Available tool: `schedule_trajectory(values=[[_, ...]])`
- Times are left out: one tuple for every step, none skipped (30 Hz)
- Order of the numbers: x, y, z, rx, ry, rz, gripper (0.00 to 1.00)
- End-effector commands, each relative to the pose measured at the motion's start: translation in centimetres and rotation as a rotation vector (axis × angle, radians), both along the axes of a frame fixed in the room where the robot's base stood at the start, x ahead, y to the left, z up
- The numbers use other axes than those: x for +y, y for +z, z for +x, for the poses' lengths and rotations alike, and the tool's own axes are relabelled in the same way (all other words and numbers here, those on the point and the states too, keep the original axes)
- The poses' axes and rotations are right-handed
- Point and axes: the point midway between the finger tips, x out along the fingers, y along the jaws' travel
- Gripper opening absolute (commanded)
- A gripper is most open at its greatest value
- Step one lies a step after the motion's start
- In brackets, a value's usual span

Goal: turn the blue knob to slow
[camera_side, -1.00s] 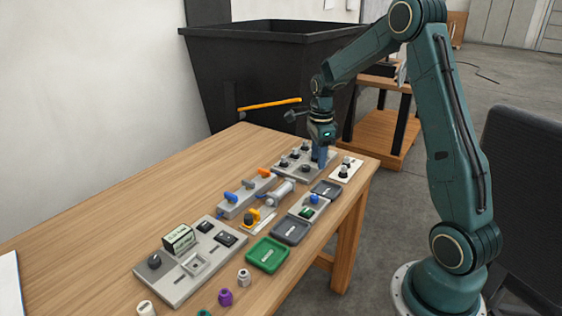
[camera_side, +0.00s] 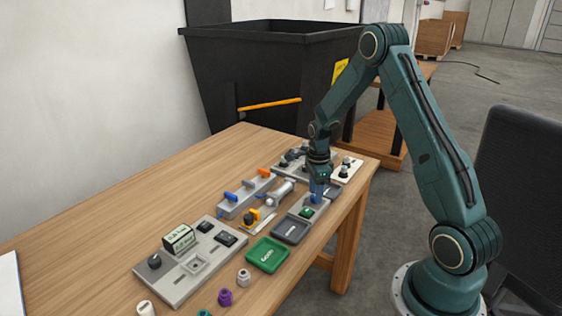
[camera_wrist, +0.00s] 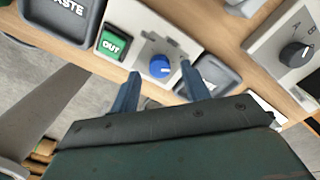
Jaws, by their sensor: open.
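The blue knob (camera_wrist: 160,66) sits on a light grey panel (camera_wrist: 118,14) beside a green button labelled OUT (camera_wrist: 112,44). In the wrist view my gripper (camera_wrist: 160,74) is open, with one blue finger on each side of the knob in the picture; I cannot tell whether either finger touches it. In the side view my gripper (camera_side: 317,198) points down over the same panel (camera_side: 297,211), and it hides most of the knob. The green button (camera_side: 307,212) shows in front of it. The knob's pointer setting cannot be read.
A grey tray (camera_side: 290,231) and a green tray (camera_side: 267,255) lie in front of the panel. A panel with dark knobs (camera_side: 291,160) and a white switch plate (camera_side: 347,171) stand behind. A grey valve block (camera_side: 232,203) is to the left.

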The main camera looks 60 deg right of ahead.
Motion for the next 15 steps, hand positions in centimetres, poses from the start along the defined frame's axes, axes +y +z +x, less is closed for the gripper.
schedule_trajectory(values=[[0.00,-0.44,-0.01,0.000,0.000,0.000,0.46],[0.01,-0.64,-0.01,0.000,0.000,0.000,0.46],[0.01,-0.87,-0.02,0.001,0.000,0.001,0.46],[0.01,-1.01,-0.03,0.001,0.000,0.001,0.46],[0.01,-1.12,-0.03,0.001,0.000,0.001,0.46],[0.01,-1.23,-0.02,0.000,0.000,0.000,0.46],[0.01,-1.28,-0.02,0.000,0.000,0.000,0.46],[0.01,-1.31,-0.01,0.000,0.000,0.000,0.46],[0.00,-1.34,0.00,-0.001,0.000,-0.001,0.46],[0.00,-1.34,0.00,-0.001,0.000,-0.001,0.46],[0.00,-1.34,0.00,-0.001,0.000,-0.001,0.46],[-0.01,-1.34,0.01,-0.001,0.000,-0.001,0.46],[0.00,-1.33,0.00,-0.001,0.000,-0.001,0.46],[-0.01,-1.33,0.01,-0.001,0.000,-0.001,0.46],[0.00,-1.33,0.00,-0.001,0.000,-0.001,0.46]])
